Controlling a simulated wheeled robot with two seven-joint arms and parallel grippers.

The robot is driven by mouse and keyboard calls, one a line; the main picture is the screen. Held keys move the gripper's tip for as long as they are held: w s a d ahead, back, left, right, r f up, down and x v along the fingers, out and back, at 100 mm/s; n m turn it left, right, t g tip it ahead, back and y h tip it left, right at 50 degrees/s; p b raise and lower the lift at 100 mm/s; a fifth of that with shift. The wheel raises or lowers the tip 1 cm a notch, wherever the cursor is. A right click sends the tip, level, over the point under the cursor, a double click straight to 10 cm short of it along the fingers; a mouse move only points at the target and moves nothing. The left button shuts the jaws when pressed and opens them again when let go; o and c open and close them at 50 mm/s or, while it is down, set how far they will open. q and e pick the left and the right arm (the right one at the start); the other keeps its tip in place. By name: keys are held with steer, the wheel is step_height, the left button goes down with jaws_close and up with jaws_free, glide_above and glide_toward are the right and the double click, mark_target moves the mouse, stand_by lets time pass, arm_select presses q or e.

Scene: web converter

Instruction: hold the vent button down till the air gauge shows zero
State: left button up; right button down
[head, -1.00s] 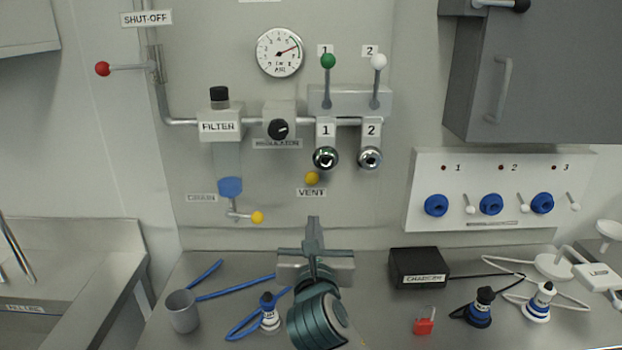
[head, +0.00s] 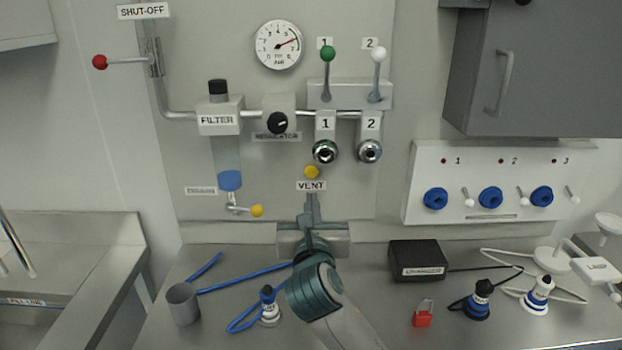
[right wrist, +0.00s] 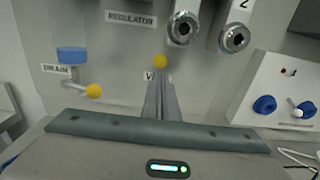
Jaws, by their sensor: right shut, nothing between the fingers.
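The yellow vent button (head: 311,172) sits on the wall panel above the VENT label (head: 311,186). It also shows in the right wrist view (right wrist: 160,61), just above my fingertips. My right gripper (head: 310,199) is shut and empty, pointing at the panel just below the button and label. In the right wrist view its closed fingers (right wrist: 161,80) cover part of the label; I see no press on the button. My left gripper is not in view.
A drain valve with a yellow knob (head: 257,211) hangs to the left of the button. Two metal couplings (head: 325,151) (head: 369,151) stick out above and to the right. A grey cup (head: 183,304), blue hose and black charger (head: 417,260) stand on the bench below.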

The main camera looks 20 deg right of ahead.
mark_target(311, 170)
steer(key=p+x, duration=0.2)
steer(key=x, duration=0.8)
steer(key=shift+w+d+p, duration=0.1)
steer(key=shift+w+p, duration=0.2)
steer(key=shift+w, duration=0.05)
steer(key=shift+w+r+p, duration=0.15)
steer(key=shift+w+p, duration=0.25)
steer(key=shift+p, duration=0.2)
steer(key=shift+w+d+p, duration=0.25)
steer(key=shift+w+p, duration=0.1)
steer(key=shift+w, duration=0.05)
steer(key=shift+r, duration=0.2)
stand_by(1.1)
